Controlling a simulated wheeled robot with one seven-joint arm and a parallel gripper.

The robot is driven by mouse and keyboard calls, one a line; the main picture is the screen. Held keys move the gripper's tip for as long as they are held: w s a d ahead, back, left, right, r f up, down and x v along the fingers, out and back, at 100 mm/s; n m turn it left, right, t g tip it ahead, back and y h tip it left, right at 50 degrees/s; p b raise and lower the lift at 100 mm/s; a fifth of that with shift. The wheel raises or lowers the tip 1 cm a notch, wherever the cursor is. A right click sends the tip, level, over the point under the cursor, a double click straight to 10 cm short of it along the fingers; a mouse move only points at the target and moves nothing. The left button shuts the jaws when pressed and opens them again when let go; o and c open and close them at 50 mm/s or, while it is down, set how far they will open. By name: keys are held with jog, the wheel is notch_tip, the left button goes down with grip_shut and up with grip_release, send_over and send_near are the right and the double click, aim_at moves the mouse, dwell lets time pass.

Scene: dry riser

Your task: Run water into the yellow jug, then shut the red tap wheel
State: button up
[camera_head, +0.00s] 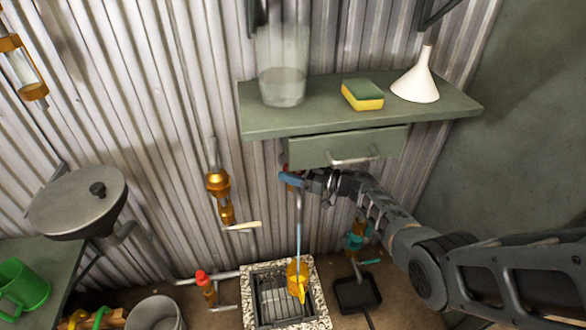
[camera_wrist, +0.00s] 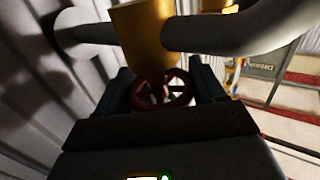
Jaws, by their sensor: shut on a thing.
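The red tap wheel (camera_wrist: 178,92) sits under a brass tap body (camera_wrist: 143,38) in the wrist view. My gripper (camera_wrist: 162,90) is shut on the wheel, with one dark finger at each side. In the head view my gripper (camera_head: 305,180) is below the drawer, and the wheel is mostly hidden there. The small yellow jug (camera_head: 297,281) stands over the floor grate, below a grey spout pipe (camera_head: 299,208). A thin bluish stream (camera_head: 298,245) runs from the spout down to the jug. The water level inside cannot be seen.
A shelf (camera_head: 300,117) with a glass jar, a sponge (camera_head: 362,95) and a white funnel (camera_head: 417,82) is above my gripper. Brass fittings (camera_head: 219,184) hang left. A grated drain (camera_head: 280,300), a bucket (camera_head: 155,315) and a red-topped valve (camera_head: 204,285) are below.

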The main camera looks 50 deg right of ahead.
jog(key=shift+s+f+n+g+y+b, duration=0.1)
jog(key=shift+f+n+g+y+b, duration=0.1)
jog(key=shift+n+g+y+b, duration=0.5)
jog(key=shift+f+n+g+y+b, duration=0.15)
jog(key=shift+n+g+y+b, duration=0.15)
jog(key=shift+n+y+b, duration=0.7)
jog(key=shift+y, duration=0.4)
jog(key=o, duration=0.9)
jog(key=shift+a, duration=0.1)
jog(key=shift+o, duration=0.7)
jog(key=shift+r, duration=0.15)
jog(key=v, duration=0.7)
jog(key=shift+s+d+p, duration=0.25)
jog(key=shift+d+p, duration=0.1)
